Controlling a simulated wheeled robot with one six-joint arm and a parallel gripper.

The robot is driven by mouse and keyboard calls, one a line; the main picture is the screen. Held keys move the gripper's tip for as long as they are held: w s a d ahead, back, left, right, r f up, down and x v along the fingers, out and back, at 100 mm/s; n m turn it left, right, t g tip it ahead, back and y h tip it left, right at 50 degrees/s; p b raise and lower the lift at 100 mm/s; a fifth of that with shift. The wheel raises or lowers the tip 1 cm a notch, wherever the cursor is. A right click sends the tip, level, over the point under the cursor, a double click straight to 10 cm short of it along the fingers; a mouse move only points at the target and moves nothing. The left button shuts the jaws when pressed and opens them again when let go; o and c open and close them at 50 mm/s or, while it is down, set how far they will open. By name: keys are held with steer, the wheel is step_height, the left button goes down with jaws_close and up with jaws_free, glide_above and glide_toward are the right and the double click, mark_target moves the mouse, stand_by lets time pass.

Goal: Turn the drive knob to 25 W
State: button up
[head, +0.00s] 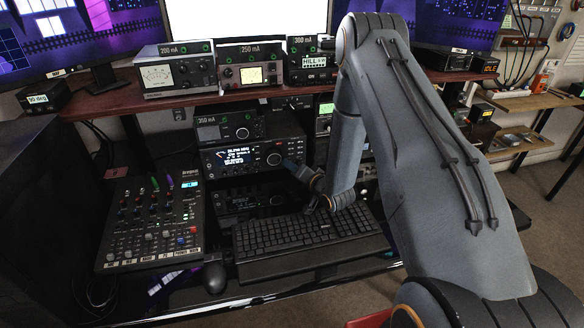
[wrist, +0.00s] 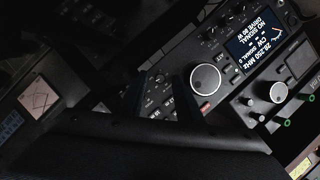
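The radio (head: 235,160) sits on the desk under the shelf. Its lit display (wrist: 262,42) is rotated in the wrist view and appears to read 28.250 MHz, CW, no signal, drive 90 W. A large white-ringed dial (wrist: 205,78) is beside the display. Several small knobs and buttons (wrist: 162,95) are on the dark panel beside the dial; their labels are too small to tell which is the drive knob. My gripper (wrist: 163,84) is open, its dark fingers on either side of these controls, with no knob visibly held. In the head view my gripper (head: 291,167) is at the radio's right side.
A keyboard (head: 305,232) lies below my gripper. A mixer (head: 150,225) and a mouse (head: 215,277) are to the left. Another unit (head: 230,126) with a knob stands on the radio. Meter boxes (head: 177,70) line the shelf (head: 120,100) above.

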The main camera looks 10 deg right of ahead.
steer(key=shift+w, duration=0.1)
jaws_close()
steer(key=shift+n, duration=0.3)
steer(key=n+h, duration=0.2)
steer(key=shift+a+r+n+g, duration=0.1)
steer(key=shift+a+n+g, duration=0.2)
steer(key=shift+n, duration=0.1)
steer(key=n+h+b, duration=0.1)
steer(key=n, duration=0.1)
steer(key=n+h+b, duration=0.1)
steer(key=shift+a+n+h, duration=0.2)
steer(key=shift+n+h, duration=0.1)
steer(key=shift+n, duration=0.1)
steer(key=n+h, duration=0.1)
steer(key=n+h+b, duration=0.2)
steer(key=n, duration=0.1)
steer(key=shift+a+f, duration=0.2)
steer(key=shift+a, duration=0.05)
steer(key=n+t+h+b, duration=0.1)
steer(key=n+h+b, duration=0.1)
steer(key=n, duration=0.2)
steer(key=shift+a+f, duration=0.1)
steer(key=shift+a, duration=0.05)
steer(key=shift+n, duration=0.3)
